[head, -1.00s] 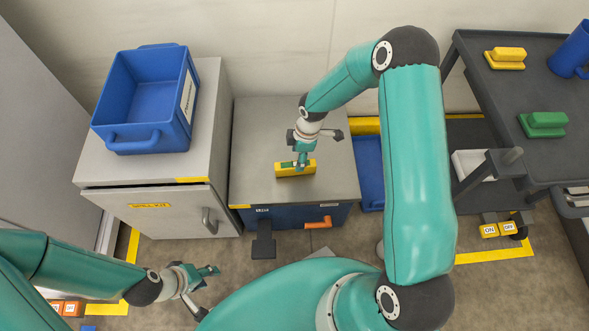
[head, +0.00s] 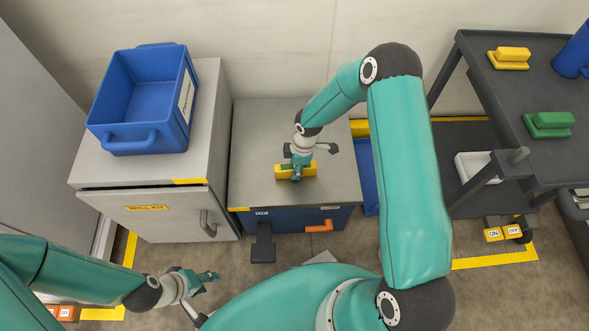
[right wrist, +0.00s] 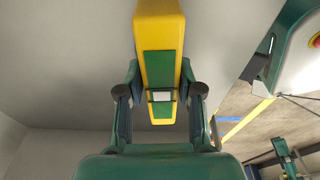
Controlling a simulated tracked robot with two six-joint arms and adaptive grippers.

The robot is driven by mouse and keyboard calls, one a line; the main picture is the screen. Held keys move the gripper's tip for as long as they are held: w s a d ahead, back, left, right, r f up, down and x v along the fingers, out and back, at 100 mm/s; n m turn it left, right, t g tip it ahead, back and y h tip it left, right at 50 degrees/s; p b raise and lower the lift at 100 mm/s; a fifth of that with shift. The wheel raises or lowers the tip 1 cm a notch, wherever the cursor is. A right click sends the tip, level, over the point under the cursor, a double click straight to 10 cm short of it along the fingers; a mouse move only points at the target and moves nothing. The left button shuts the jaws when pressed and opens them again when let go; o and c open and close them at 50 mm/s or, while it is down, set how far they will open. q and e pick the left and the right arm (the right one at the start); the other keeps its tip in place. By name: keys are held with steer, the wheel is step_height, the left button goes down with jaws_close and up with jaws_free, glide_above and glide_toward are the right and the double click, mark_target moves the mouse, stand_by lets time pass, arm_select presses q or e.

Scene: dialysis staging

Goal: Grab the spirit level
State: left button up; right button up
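The spirit level (head: 282,172) is a yellow bar with a green middle part. It lies on the grey top of the low cabinet (head: 255,130). In the right wrist view the level (right wrist: 158,40) runs up between my fingers. My right gripper (head: 297,172) is down at the middle of the level, one finger on each side of it. The fingertips (right wrist: 160,75) are close to its sides; I cannot tell whether they press on it. My left gripper (head: 206,297) is open and empty, low over the floor at the lower left.
A blue bin (head: 125,134) stands on the taller grey cabinet (head: 100,172) at left. A dark cart (head: 505,100) at right carries a yellow block (head: 510,57), a green block (head: 550,122) and a blue container (head: 574,55).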

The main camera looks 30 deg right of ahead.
jaws_close()
steer(key=shift+r, duration=0.1)
